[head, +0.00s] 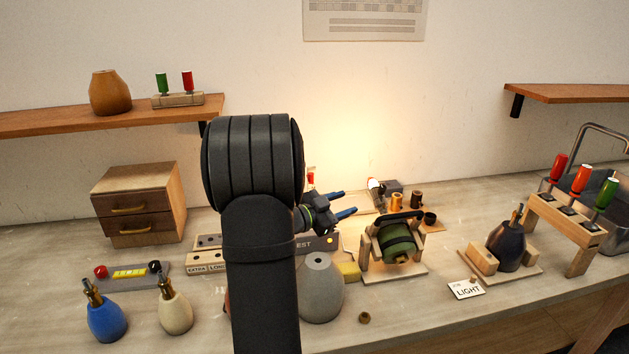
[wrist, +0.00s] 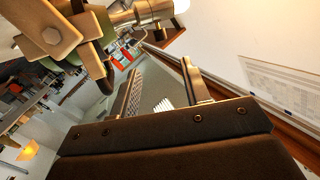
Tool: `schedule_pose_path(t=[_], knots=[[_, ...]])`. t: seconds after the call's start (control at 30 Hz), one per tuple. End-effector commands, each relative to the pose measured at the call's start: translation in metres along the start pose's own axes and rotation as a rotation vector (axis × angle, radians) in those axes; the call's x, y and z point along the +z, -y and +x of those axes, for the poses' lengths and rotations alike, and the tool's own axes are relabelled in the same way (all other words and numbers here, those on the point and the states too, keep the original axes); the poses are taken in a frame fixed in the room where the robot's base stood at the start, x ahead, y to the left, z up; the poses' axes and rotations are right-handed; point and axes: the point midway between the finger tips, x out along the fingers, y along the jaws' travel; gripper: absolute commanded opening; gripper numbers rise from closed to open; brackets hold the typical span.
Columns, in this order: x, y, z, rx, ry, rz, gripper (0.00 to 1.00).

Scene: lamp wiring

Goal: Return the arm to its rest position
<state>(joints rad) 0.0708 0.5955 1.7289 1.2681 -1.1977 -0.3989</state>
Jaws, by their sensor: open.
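My gripper (head: 343,204) is in the middle of the head view, above the table and behind the grey vase. Its two blue-tipped fingers point right and stand apart with nothing visible between them. In the wrist view my gripper (wrist: 163,78) also shows its two jaws spread and empty. My dark arm rises in front of the table and hides part of what lies behind it. A warm glow lights the wall behind the gripper.
The grey vase (head: 321,287) and a yellow block (head: 349,271) stand in front. A dark vase (head: 507,248), a screwdriver rack (head: 560,217) and a drawer box (head: 139,203) stand farther out.

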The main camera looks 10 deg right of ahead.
Motion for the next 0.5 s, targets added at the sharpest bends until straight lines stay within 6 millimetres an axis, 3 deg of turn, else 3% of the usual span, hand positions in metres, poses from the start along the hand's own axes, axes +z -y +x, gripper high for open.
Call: schedule_pose_path(t=[0.17, 0.5], knots=[[0.0, -0.001, 0.024, 0.003, -0.002, 0.001, 0.43], [0.0, -0.002, 0.092, 0.004, -0.001, 0.0, 0.43]])
